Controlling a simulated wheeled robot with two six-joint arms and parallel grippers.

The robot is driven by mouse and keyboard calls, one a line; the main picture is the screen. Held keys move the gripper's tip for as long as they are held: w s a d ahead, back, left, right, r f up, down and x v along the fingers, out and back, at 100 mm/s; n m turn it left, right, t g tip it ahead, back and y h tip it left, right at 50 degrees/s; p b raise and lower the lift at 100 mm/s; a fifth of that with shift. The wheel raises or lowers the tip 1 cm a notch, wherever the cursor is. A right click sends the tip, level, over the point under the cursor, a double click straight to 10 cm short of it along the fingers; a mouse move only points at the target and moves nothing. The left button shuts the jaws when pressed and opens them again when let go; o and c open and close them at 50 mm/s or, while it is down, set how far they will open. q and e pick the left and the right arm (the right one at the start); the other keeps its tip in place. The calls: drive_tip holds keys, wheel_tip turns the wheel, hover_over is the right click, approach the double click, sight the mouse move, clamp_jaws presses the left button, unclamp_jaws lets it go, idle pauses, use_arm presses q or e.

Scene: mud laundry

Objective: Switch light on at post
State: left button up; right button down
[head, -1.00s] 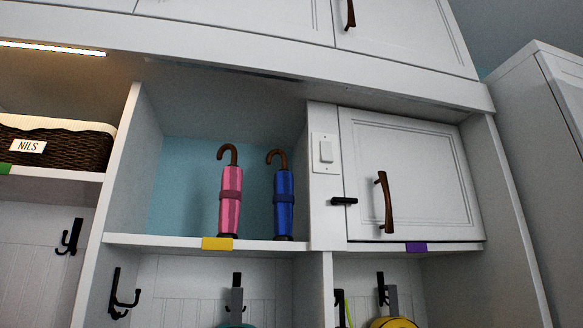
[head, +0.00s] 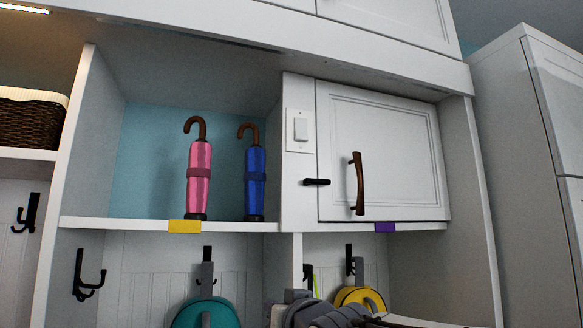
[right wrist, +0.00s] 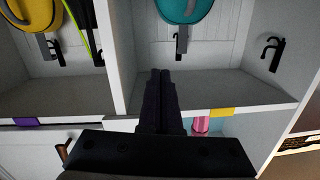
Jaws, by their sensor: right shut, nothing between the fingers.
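The white light switch (head: 301,128) is on the narrow white post (head: 297,205) between the open cubby and the closed door in the head view. Its plate faces me and nothing touches it. My right arm shows at the bottom of the head view, below the post and switch. In the right wrist view, which looks upside down, my right gripper (right wrist: 160,75) is shut and empty, in front of the shelf bay with the teal item. The switch cannot be made out there. My left gripper is not in view.
A black latch (head: 316,182) and a brown door handle (head: 357,184) stick out right of the post. Pink (head: 199,180) and blue (head: 255,184) umbrellas stand in the cubby. Teal (head: 206,313) and yellow (head: 360,298) items hang below, near black hooks (head: 88,276).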

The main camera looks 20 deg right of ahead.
use_arm(q)
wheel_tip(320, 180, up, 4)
drive_tip(key=p, duration=0.2)
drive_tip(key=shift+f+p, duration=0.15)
drive_tip(key=shift+p, duration=0.2)
use_arm(e)
drive_tip(key=s+d+r+t, duration=0.2)
drive_tip(key=d+r+t, duration=0.1)
drive_tip(key=r, duration=0.6)
drive_tip(key=s+d+r+t, duration=0.2)
drive_tip(key=d+r, duration=0.1)
drive_tip(key=r, duration=0.7)
drive_tip(key=s+d+r+t+h, duration=0.1)
drive_tip(key=s+d+r+t, duration=0.1)
drive_tip(key=r, duration=0.7)
drive_tip(key=shift+s+d+r+n+t, duration=0.3)
drive_tip(key=shift+d+t, duration=0.25)
drive_tip(key=shift+t, duration=0.25)
drive_tip(key=shift+w+r, duration=0.1)
drive_tip(key=p, duration=0.8)
approach(302, 132)
wheel_tip(302, 132, up, 4)
drive_tip(key=w+p, duration=0.2)
drive_tip(key=w, duration=0.2)
drive_tip(key=shift+w, duration=0.15)
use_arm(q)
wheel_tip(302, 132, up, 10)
use_arm(e)
drive_tip(key=shift+w+f, duration=0.1)
drive_tip(key=shift+f, duration=0.15)
